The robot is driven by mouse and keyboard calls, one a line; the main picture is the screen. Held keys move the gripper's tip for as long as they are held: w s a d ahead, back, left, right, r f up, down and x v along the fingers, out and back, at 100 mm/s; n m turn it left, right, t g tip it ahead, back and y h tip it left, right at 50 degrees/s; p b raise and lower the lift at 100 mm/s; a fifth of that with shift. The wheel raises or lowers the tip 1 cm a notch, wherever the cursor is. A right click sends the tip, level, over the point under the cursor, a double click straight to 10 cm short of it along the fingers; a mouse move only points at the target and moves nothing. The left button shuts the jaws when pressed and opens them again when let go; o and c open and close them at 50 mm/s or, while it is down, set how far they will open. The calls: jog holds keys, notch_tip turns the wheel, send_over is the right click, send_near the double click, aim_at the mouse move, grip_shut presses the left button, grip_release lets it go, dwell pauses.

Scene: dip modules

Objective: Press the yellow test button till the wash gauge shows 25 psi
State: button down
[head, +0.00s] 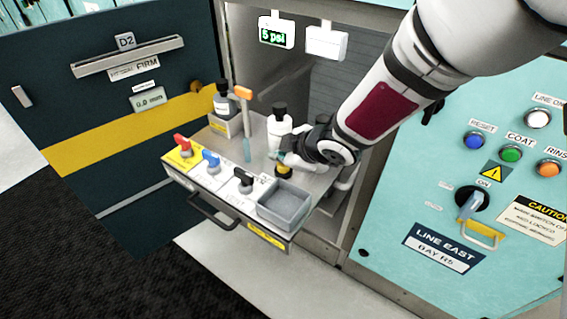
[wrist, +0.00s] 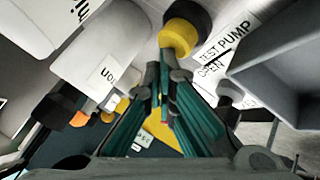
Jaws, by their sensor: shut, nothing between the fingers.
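The wash gauge (head: 276,31) is a white box at the top of the open bay, and its green display reads 5 psi. The yellow test button (head: 283,171) stands on the pulled-out drawer top, just behind the grey bin. In the wrist view the yellow button (wrist: 176,38) has a dark part and sits beside a label reading TEST PUMP. My gripper (head: 273,156) is shut and empty, close to the button. In the wrist view its fingertips (wrist: 165,62) are just beside the button; I cannot tell whether they touch it.
Red (head: 182,143), blue (head: 211,160) and black (head: 243,180) valve handles line the drawer front. A grey bin (head: 285,206) sits at its right corner. A white bottle (head: 279,123) and an orange-topped tool (head: 244,95) stand behind. A control panel (head: 480,200) is at right.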

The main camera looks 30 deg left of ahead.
jog(key=shift+f+b, duration=0.45)
jog(key=shift+f, duration=0.05)
dwell(0.4)
jog(key=shift+r, duration=0.1)
jog(key=shift+r+p, duration=0.95)
jog(key=shift+p, duration=0.05)
notch_tip(320, 180, up, 5)
jog(key=p, duration=0.5)
jog(key=shift+r, duration=0.1)
dwell(0.7)
